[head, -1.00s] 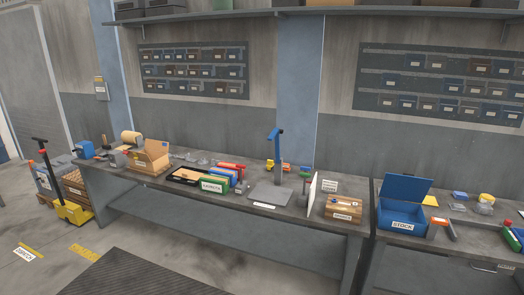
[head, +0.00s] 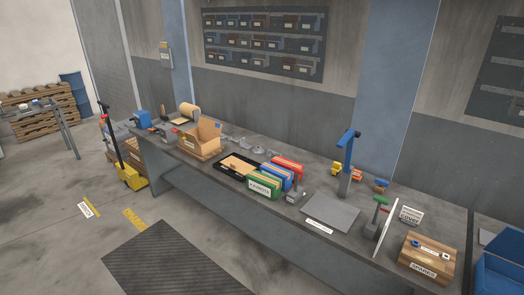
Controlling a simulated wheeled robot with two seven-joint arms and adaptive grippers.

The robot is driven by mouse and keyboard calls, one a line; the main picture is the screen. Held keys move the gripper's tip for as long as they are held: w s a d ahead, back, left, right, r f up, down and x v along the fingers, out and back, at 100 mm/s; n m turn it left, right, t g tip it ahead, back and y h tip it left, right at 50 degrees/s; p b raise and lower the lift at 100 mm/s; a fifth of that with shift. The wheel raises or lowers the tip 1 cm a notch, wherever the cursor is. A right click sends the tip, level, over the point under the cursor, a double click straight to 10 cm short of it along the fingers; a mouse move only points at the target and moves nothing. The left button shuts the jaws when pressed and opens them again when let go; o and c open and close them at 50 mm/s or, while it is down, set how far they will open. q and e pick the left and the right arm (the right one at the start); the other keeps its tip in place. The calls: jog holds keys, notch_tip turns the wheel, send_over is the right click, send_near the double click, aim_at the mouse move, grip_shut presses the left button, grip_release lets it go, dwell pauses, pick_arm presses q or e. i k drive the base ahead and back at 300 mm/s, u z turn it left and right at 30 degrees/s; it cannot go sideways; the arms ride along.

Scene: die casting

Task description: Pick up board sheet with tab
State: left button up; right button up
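A flat tan sheet (head: 238,163) that looks like board lies in a shallow black tray (head: 224,172) on the workbench, left of the coloured folders. Whether it has a tab is too small to tell. A thin white panel (head: 386,227) stands upright near the bench's right end, seen almost edge-on. Neither of my grippers is in the head view.
A dark floor mat (head: 175,262) lies in front. A yellow pallet truck (head: 131,176) stands left.

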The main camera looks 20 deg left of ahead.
aim_at(241, 166)
jog(key=u, duration=1.75)
jog(key=i, duration=3.5)
jog(key=z, duration=0.7)
